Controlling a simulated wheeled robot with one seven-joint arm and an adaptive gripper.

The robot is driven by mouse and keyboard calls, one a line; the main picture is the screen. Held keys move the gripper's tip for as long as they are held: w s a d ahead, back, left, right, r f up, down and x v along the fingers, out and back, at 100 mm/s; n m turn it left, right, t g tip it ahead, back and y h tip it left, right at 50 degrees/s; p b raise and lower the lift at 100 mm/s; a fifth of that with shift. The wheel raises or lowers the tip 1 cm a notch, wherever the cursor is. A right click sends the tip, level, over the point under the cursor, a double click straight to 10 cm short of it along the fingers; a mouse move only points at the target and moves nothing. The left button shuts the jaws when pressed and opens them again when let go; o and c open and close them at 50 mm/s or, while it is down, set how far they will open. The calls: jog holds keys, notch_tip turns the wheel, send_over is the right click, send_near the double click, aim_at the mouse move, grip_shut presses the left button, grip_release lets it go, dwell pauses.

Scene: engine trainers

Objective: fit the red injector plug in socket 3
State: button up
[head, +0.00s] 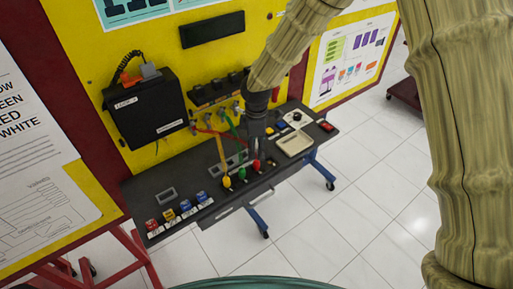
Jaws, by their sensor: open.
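The red injector plug (257,165) stands near the front edge of a dark shelf (150,190), at the right end of a row with a green plug (241,172) and a yellow plug (227,181). A red cable, a green cable and a yellow cable run up toward the wall. My gripper (256,148) points down, open, right above the red plug. I cannot tell whether its fingers are around the plug. Several small coloured blocks with white labels (185,205) sit at the shelf's left front. Their labels are too small to read, so I cannot tell which is socket 3.
A beige tray (293,154) and small coloured parts lie right of my gripper. A red box (326,126) is at the right end. A black box (147,105) hangs on the yellow wall, beside a row of dark connectors (215,92).

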notch_tip(320, 180, up, 11)
dwell(0.4)
